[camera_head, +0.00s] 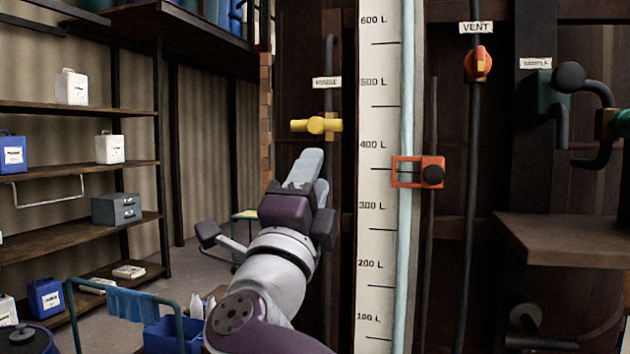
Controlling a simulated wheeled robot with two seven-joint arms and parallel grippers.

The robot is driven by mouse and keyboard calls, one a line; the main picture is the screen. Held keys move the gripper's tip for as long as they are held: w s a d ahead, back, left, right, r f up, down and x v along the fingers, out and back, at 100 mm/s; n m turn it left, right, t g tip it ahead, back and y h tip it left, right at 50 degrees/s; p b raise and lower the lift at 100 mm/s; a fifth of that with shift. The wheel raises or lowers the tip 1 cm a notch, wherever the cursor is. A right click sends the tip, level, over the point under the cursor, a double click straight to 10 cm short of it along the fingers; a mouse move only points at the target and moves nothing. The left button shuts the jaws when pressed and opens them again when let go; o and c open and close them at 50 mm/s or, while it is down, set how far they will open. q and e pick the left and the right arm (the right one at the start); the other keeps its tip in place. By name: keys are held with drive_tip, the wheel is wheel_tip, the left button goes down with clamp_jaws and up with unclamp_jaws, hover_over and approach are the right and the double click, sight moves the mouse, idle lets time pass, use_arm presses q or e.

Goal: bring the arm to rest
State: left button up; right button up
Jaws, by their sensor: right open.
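My right arm comes up from the bottom middle. Its gripper (312,168) points upward and away, with pale blue-grey fingers, and is open. It stands just below the yellow valve handle (316,125) in this view; I cannot tell the gap in depth. The handle lies crosswise on a dark pipe. No object shows between the fingers. My left gripper is not in view.
A litre scale (377,235) with a sight tube and an orange marker (420,172) stands right of my gripper. An orange vent valve (478,64) and a brown ledge (570,238) are farther right. Shelves (80,166) with jugs and a blue cart (172,332) are left.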

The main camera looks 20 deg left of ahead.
drive_tip(key=a+f+n+g+y, duration=0.6)
drive_tip(key=a+f+n+y, duration=0.5)
drive_tip(key=n, duration=0.3)
drive_tip(key=w+d+f+n+g+h, duration=0.1)
drive_tip(key=d+f+n+g, duration=0.25)
drive_tip(key=f, duration=0.85)
drive_tip(key=w+d+f+n+g+h, duration=0.1)
drive_tip(key=d+f+n+g, duration=0.3)
drive_tip(key=f, duration=0.8)
drive_tip(key=s+d+f+g+h, duration=0.3)
drive_tip(key=s+d+f, duration=0.1)
drive_tip(key=d+f, duration=0.45)
drive_tip(key=s+d+f+g+h, duration=0.2)
drive_tip(key=s+d+f+g, duration=0.15)
drive_tip(key=d+f, duration=0.55)
drive_tip(key=s+d+f+m+g+h, duration=0.1)
drive_tip(key=s+d+f, duration=0.1)
drive_tip(key=s+d, duration=0.3)
drive_tip(key=s+d+f+m+g+h, duration=0.1)
drive_tip(key=s+d, duration=0.4)
drive_tip(key=d, duration=0.8)
drive_tip(key=shift+d+f+m+g+h, duration=0.15)
drive_tip(key=shift+f+m+g+h, duration=0.25)
drive_tip(key=shift+g+h, duration=0.25)
